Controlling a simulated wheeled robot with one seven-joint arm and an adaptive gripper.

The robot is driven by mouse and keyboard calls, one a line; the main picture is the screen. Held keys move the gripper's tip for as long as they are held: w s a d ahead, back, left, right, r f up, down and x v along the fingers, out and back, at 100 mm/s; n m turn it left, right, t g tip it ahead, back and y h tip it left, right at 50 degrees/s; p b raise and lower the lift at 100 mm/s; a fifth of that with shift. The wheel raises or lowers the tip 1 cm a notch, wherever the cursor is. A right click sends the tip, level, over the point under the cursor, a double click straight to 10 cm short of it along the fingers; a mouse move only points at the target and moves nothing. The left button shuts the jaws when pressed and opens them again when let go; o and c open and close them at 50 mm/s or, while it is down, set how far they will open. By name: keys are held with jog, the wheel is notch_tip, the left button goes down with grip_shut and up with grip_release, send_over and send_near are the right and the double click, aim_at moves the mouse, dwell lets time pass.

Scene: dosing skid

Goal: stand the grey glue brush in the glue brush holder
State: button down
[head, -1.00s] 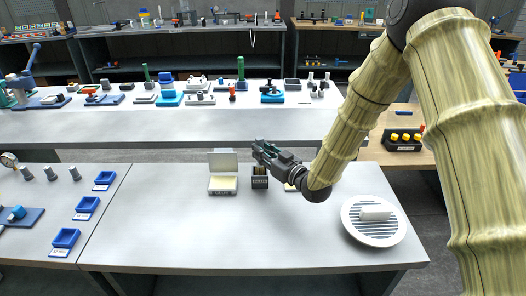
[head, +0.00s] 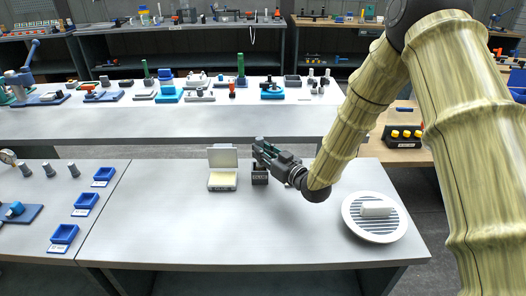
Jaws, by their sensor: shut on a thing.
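My gripper (head: 264,153) is shut just above the glue brush holder, reaching in from the right. The grey glue brush is in its jaws but is too small and too covered by the fingers to make out well. The glue brush holder (head: 260,177) is a small dark box with a label on its front, standing on the near table. The gripper hides part of the holder's top. I cannot tell whether the brush's lower end is inside the holder or only above it.
A round white slatted dish (head: 388,229) with a white cylinder (head: 377,209) is at the right. Blue trays (head: 82,205) line the left table. The table's front middle is clear.

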jog(key=shift+f+b, duration=0.3)
jog(key=shift+f, duration=0.2)
jog(key=c, duration=1.2)
grip_release()
jog(key=shift+c, duration=0.2)
jog(key=shift+d, duration=0.1)
jog(key=v, duration=1.2)
jog(key=shift+f, duration=0.1)
